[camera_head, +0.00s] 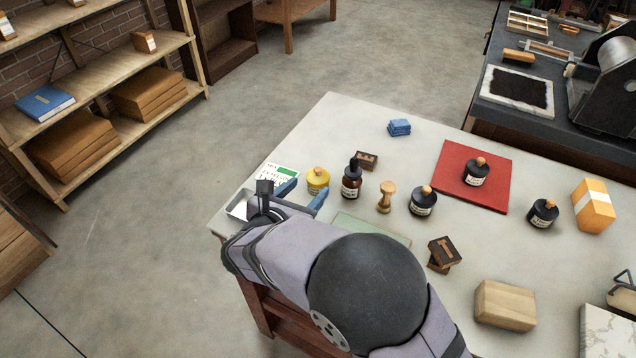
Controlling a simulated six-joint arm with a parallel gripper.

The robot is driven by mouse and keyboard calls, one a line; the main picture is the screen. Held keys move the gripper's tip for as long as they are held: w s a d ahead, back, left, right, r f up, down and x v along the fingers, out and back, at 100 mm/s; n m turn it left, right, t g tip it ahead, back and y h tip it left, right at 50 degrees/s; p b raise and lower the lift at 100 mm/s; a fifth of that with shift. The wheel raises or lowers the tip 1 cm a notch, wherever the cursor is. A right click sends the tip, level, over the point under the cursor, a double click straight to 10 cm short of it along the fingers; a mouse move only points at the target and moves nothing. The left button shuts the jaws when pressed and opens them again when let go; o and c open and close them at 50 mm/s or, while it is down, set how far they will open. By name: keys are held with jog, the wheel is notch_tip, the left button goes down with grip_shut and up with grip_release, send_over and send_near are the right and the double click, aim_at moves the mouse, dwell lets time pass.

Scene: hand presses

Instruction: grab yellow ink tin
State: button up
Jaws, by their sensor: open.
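The yellow ink tin (318,179) stands upright near the left edge of the white table (330,112). It is a small round yellow tin with a pale label and a knob on top. My gripper (306,196) reaches over the table's left corner with its blue fingers apart. The tin shows between and just beyond the fingertips. I cannot tell whether a finger touches it. My arm hides the near left part of the table.
A dark dropper bottle (352,181) stands close right of the tin. A printed card (280,173) and a metal tray (238,206) lie to its left. A wooden stamp (385,197) and black ink bottle (422,202) stand farther right. The table behind the tin is clear.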

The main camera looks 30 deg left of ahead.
aim_at(316, 180)
jog(key=shift+p+x, duration=0.5)
jog(key=shift+x, duration=2.85)
jog(key=shift+w, duration=0.1)
jog(key=shift+p+x, duration=0.7)
jog(key=shift+x, duration=1.8)
jog(key=shift+a, duration=0.1)
jog(key=shift+r, duration=0.1)
jog(key=c, duration=1)
jog(key=shift+r, duration=0.1)
jog(key=shift+c, duration=0.2)
notch_tip(316, 180, up, 10)
jog(key=shift+b, duration=0.3)
